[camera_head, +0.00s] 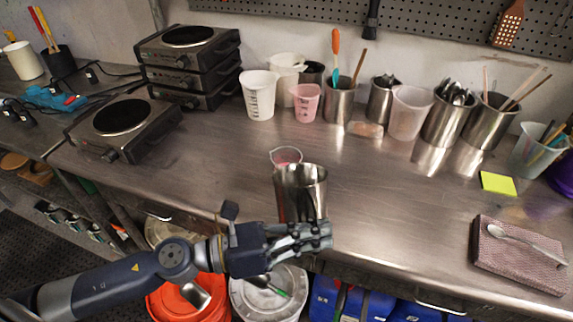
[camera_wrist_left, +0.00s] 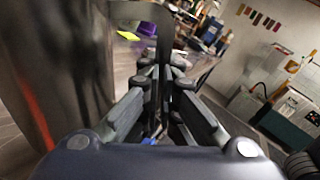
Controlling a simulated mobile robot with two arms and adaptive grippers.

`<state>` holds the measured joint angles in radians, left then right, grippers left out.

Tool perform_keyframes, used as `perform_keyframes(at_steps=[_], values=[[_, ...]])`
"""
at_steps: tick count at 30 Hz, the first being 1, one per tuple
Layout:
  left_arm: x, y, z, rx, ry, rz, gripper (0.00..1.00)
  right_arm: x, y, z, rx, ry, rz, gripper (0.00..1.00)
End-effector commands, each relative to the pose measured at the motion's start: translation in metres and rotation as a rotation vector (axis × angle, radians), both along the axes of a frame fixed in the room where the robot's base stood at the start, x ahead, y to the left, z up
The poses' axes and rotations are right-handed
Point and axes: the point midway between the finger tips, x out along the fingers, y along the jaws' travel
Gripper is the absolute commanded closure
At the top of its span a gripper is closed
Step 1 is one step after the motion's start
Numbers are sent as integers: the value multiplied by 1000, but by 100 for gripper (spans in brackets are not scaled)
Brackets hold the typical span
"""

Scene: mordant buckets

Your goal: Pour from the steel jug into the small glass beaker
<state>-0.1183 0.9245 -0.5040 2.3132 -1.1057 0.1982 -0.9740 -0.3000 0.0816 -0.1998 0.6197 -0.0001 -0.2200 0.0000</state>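The steel jug (camera_head: 301,192) is upright near the front edge of the bench. Its shiny wall fills the left of the left wrist view (camera_wrist_left: 60,70). The small glass beaker (camera_head: 286,156) is just behind the jug, with pink at its bottom; the jug hides its lower part. My left gripper (camera_head: 312,237) is in front of the jug. In the left wrist view its fingers (camera_wrist_left: 165,85) are closed on the jug's strip-like handle (camera_wrist_left: 164,45). I cannot tell whether the jug touches the bench. My right gripper is not in view.
Cups and steel pots of tools, including a white cup (camera_head: 258,94) and a pink cup (camera_head: 306,101), line the back. Hot plates (camera_head: 124,118) stand left. A spoon lies on a folded cloth (camera_head: 519,257) at right. The bench (camera_head: 400,210) right of the jug is clear.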

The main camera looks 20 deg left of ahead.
Motion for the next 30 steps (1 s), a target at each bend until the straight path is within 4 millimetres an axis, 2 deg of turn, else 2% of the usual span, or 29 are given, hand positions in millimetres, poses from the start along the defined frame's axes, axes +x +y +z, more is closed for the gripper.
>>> perform_keyframes(at_steps=[1,6,17,23,30], values=[[-4,-2,-10,20,-42,-1,100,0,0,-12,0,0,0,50],[-13,-7,-26,90,-165,-2,100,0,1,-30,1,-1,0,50],[-18,-10,-44,174,-311,1,100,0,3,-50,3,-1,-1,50],[-18,-11,-32,184,-328,1,100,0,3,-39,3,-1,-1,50],[-18,-11,4,184,-327,1,100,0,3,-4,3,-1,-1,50]])
